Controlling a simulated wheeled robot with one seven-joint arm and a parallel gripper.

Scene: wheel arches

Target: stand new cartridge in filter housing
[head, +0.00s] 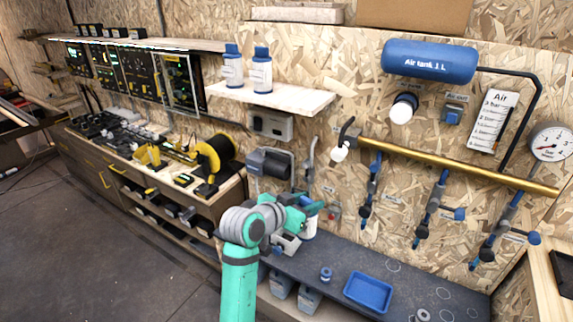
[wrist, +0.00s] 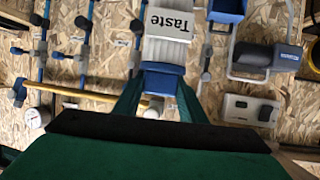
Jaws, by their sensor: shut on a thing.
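My gripper (head: 306,211) is shut on the new cartridge, a white ribbed cylinder with blue ends. In the wrist view the cartridge (wrist: 165,50) stands between the green fingers (wrist: 158,105), its label reading "Taste" upside down in that turned picture. In the head view its white and blue body (head: 309,231) shows below the fingers, upright, above the grey bench. I cannot clearly tell the filter housing. A blue piece (wrist: 228,8) beside the cartridge at the top edge of the wrist view is cut off. In the head view my arm hides part of that area.
A dark cylinder on grey pipes (head: 272,163) is on the wall behind my gripper. A blue tray (head: 369,291) and a small blue part (head: 326,274) lie on the grey bench (head: 345,262). Blue-capped bottles (head: 260,72) stand on the white shelf (head: 290,98). A brass pipe (head: 455,168) crosses the wall.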

